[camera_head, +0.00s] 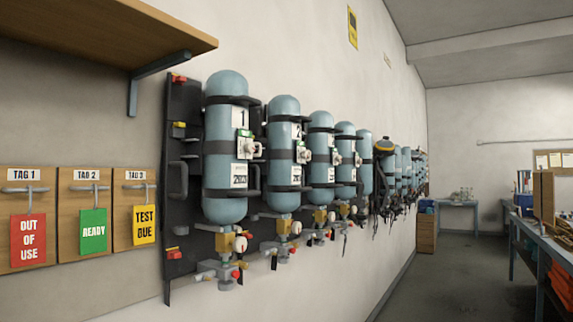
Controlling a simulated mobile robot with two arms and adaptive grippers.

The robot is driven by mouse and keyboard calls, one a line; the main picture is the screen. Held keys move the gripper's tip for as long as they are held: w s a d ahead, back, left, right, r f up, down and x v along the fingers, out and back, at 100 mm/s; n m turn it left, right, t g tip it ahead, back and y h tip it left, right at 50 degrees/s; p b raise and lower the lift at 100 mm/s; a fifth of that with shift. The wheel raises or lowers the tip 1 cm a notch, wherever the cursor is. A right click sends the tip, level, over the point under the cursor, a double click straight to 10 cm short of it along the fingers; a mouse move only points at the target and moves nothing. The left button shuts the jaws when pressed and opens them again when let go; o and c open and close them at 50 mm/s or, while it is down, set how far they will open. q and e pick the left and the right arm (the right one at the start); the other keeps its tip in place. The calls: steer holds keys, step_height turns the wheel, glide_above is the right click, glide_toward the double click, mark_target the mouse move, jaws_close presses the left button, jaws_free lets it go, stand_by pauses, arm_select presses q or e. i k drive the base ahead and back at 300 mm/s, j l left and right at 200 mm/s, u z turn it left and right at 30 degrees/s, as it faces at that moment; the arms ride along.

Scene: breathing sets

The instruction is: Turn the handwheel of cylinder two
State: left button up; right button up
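Cylinder two (283,160) is a light blue-grey upright bottle with a "2" label, second from the left in the row on the wall. Grey and red valve parts (278,250) hang under that; I cannot tell for sure which part is the handwheel. Cylinder one (225,150), labelled "1", stands nearer on its left with a similar valve. Neither of my grippers shows in the head view.
Several more cylinders (320,160) run along the wall to the right. Red, green and yellow tags (93,230) hang on hooks at the left. A wooden shelf (100,30) juts out at the upper left. A bench (545,250) stands at the right, with clear floor (450,280) between.

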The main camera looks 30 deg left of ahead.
mark_target(296, 227)
steer(key=u, duration=0.6)
steer(key=i+u, duration=0.5)
steer(key=i+l+u, duration=0.15)
steer(key=i+u, duration=0.15)
steer(key=u, duration=0.15)
